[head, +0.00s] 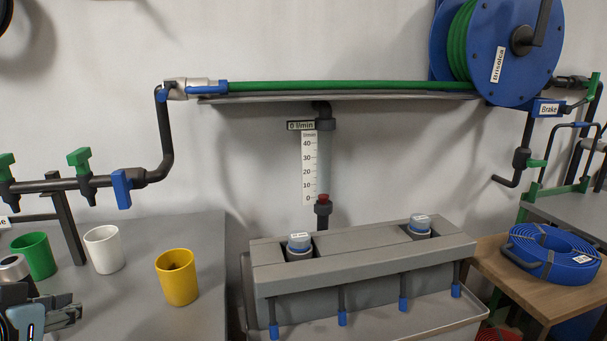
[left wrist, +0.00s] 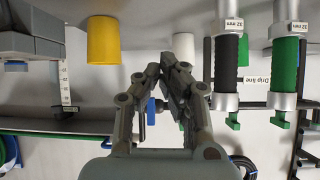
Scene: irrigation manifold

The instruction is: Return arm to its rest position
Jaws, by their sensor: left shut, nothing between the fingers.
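My left gripper (head: 68,312) shows at the bottom left corner of the head view, low in front of the grey table (head: 150,255). In the left wrist view its fingers (left wrist: 168,62) are together with nothing between them. The cups near it are a green cup (head: 34,256), a white cup (head: 104,250) and a yellow cup (head: 177,278). The yellow cup (left wrist: 103,40) and a white cup (left wrist: 184,64) also show in the left wrist view, which looks upside down. I see no contact between gripper and cups. My right gripper is not in view.
A dark pipe with green valves (head: 80,160) runs above the table. A grey manifold box (head: 360,262) stands at centre, below a flow gauge (head: 323,165). A blue hose reel (head: 505,45) and a coiled blue hose (head: 550,252) are at right. Table space right of the yellow cup is clear.

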